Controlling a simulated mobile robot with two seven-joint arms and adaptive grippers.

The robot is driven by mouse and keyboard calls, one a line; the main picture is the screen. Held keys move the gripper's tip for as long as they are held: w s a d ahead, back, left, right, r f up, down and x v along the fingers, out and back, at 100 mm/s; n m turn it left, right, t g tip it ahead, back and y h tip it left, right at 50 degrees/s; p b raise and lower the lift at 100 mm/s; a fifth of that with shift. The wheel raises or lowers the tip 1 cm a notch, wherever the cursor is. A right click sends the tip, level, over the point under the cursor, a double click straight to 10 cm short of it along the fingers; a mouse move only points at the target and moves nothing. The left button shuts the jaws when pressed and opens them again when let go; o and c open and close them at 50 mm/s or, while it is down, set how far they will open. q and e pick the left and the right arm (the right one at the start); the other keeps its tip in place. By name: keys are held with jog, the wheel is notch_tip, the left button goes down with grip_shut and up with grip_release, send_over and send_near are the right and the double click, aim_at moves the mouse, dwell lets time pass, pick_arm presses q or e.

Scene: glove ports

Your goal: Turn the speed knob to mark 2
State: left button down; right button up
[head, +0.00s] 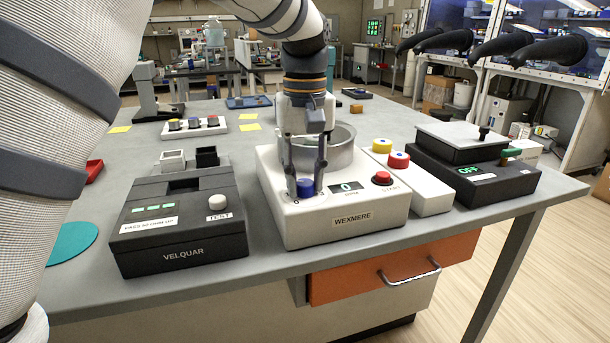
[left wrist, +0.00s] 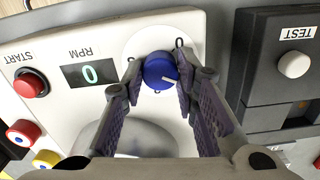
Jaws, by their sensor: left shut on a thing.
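The speed knob (head: 306,187) is a blue round knob at the front left of the white WEXMERE machine (head: 300,221). My left gripper (head: 305,181) points down over it with one finger on each side, shut on the knob. In the left wrist view the knob (left wrist: 160,70) sits between the fingertips, and its white pointer line is toward the right finger. A 0 mark shows at the dial's upper right; the other marks are hidden or too small to read. The RPM display (left wrist: 90,73) reads 0. My right gripper is not in view.
A red START button (head: 382,178) is right of the display. A steel bowl (head: 335,150) stands behind the gripper. The black VELQUAR box (head: 180,235) is at left. A side box with yellow and red buttons (head: 425,190) and a black hotplate-like unit (head: 480,185) are at right.

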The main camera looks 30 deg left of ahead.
aim_at(305, 182)
pick_arm(q)
jog(key=m, duration=1)
jog(key=shift+m, duration=2.3)
jog(key=c, duration=1.2)
grip_release()
jog(key=shift+c, duration=0.2)
notch_tip(305, 182, up, 12)
